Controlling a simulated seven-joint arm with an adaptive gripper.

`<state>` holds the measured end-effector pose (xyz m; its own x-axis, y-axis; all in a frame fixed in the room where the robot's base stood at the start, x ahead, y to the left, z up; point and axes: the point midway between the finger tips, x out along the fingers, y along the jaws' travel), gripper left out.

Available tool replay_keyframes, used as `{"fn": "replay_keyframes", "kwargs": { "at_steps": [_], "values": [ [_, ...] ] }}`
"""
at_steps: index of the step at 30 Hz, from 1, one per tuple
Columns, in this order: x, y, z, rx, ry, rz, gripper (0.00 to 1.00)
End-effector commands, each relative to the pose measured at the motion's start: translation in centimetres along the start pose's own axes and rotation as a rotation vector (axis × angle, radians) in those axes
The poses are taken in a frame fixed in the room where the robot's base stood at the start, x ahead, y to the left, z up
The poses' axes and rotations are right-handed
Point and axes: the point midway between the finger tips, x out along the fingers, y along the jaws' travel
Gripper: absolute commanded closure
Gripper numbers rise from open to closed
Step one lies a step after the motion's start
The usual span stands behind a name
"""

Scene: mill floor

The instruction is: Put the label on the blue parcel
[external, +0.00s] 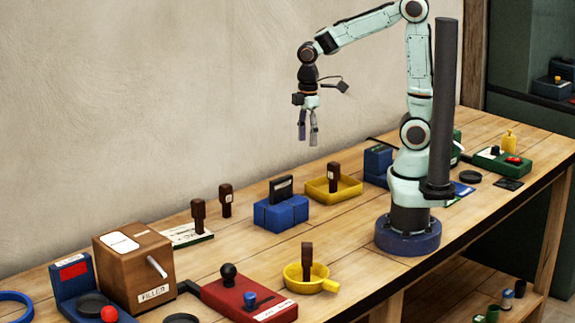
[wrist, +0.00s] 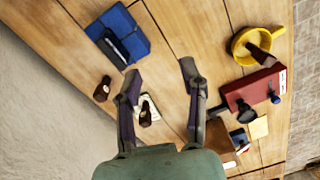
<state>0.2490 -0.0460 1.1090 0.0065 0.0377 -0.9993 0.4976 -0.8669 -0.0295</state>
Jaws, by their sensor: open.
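The blue parcel (external: 282,215) is a low blue block on the wooden bench, with a dark upright slab (external: 281,188) on it. It shows at the upper left of the wrist view (wrist: 139,47), with the dark slab on it. A white card with print (external: 176,238) lies left of the parcel, with a dark brown-handled piece on it. I cannot tell whether this card is the label. It also shows partly between my fingers in the wrist view (wrist: 151,104). My gripper (external: 308,138) is open and empty, high above the bench, pointing down. Its fingers frame bare wood in the wrist view (wrist: 160,75).
A yellow tray (external: 350,197) with a brown-handled piece stands right of the parcel. A round yellow dish (external: 292,277) and a red box (external: 225,302) are at the front. A brown box (external: 120,280) stands at left. A dark post (external: 444,100) rises beside my base.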

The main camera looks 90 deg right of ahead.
Motion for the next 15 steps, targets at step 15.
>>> {"fn": "replay_keyframes", "kwargs": {
  "at_steps": [15],
  "values": [
    [-1.1,-11.6,7.6,0.417,-0.01,-0.033,0.58]
  ]
}}
